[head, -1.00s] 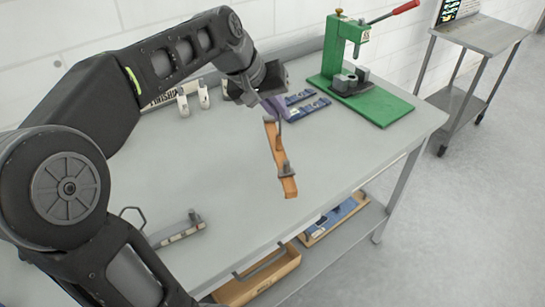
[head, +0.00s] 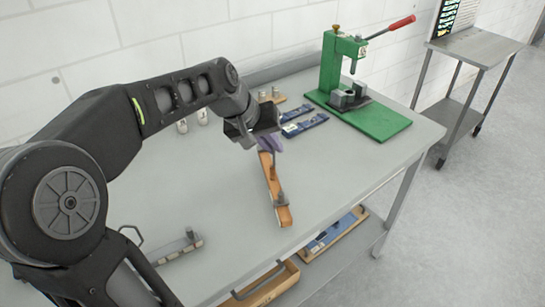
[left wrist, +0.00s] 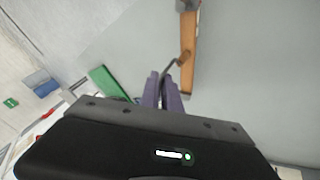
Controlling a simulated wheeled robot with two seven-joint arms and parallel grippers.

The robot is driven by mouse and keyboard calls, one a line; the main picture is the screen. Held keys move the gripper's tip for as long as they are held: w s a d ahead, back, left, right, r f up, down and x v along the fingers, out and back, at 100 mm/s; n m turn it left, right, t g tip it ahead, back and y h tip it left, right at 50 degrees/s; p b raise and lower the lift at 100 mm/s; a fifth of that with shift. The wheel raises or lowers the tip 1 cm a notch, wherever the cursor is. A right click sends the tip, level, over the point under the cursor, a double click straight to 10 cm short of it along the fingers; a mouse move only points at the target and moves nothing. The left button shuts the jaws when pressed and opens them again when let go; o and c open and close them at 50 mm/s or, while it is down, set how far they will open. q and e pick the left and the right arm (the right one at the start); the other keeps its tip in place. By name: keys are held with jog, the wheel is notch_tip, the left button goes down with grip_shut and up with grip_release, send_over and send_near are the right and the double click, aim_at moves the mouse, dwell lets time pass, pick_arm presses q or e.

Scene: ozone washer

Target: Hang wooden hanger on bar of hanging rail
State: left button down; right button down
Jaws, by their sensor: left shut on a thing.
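The wooden hanger (head: 271,182) is an orange-brown wooden bar with a grey metal clip on its lower part. It hangs slanted in front of the grey table top in the head view; its height above the table is hard to tell. My left gripper (head: 268,143) is at its upper end. In the left wrist view, the purple fingers (left wrist: 163,93) are shut on the hanger's thin dark hook, and the wooden bar (left wrist: 189,58) extends beyond them. I cannot make out a hanging rail or its bar. My right gripper is out of view.
A green press (head: 340,70) with a red handle stands at the table's back right. Blue strips (head: 304,126) lie beside it. A grey bar-like fixture (head: 178,247) is at the front left. A wooden tray (head: 262,286) is below. The table's middle is largely clear.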

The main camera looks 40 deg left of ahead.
aim_at(272, 165)
pick_arm(q)
jog(key=shift+f, duration=1.85)
jog(key=c, duration=1.6)
grip_release()
jog(key=v, duration=1.2)
jog(key=shift+b, duration=0.35)
